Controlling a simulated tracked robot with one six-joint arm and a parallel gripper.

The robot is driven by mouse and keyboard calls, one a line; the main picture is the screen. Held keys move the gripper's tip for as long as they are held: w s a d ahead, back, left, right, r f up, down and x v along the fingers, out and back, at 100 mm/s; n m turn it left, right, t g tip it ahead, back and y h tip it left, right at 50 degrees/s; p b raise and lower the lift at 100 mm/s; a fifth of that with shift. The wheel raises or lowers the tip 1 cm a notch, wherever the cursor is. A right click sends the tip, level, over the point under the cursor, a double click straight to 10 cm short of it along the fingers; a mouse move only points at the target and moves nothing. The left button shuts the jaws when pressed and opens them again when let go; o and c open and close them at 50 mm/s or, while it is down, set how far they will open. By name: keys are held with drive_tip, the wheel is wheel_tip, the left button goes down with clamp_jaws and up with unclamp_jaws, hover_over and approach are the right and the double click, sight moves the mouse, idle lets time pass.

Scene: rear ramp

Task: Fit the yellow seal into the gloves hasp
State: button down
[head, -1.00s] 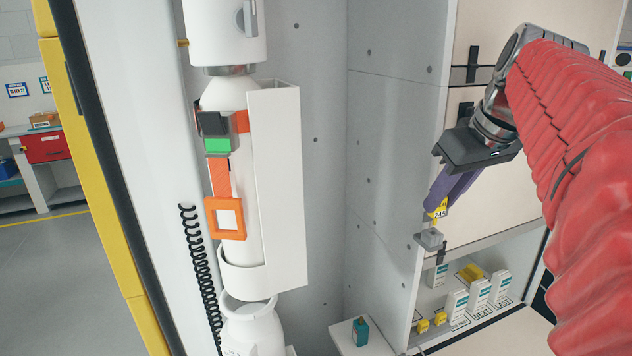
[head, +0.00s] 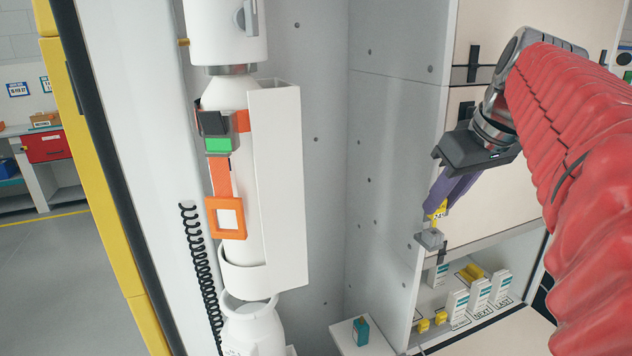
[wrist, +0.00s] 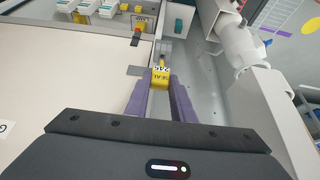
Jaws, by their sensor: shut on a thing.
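The yellow seal (head: 438,211), marked with dark print, is held between the purple fingertips of my gripper (head: 442,202). It also shows in the wrist view (wrist: 161,78), upright between the two fingers with its printed face toward the camera. A small grey metal fitting (head: 430,240), which looks like the hasp, sits at the cabinet's edge just below the seal. In the wrist view this fitting (wrist: 163,50) lies just beyond the seal. The seal's lower end is very close to it; I cannot tell whether it touches or has entered. The fitting's opening is hidden.
A cabinet shelf (head: 440,310) below holds several white boxes (head: 480,295) and yellow blocks (head: 424,326). A white cylinder in a holder (head: 279,190) stands left. The space between it and my gripper is clear.

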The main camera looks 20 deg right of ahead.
drive_tip(key=shift+f, duration=1.45)
drive_tip(key=c, duration=1.4)
unclamp_jaws()
drive_tip(key=shift+c, duration=0.2)
drive_tip(key=v, duration=1.4)
drive_tip(key=shift+f, duration=0.15)
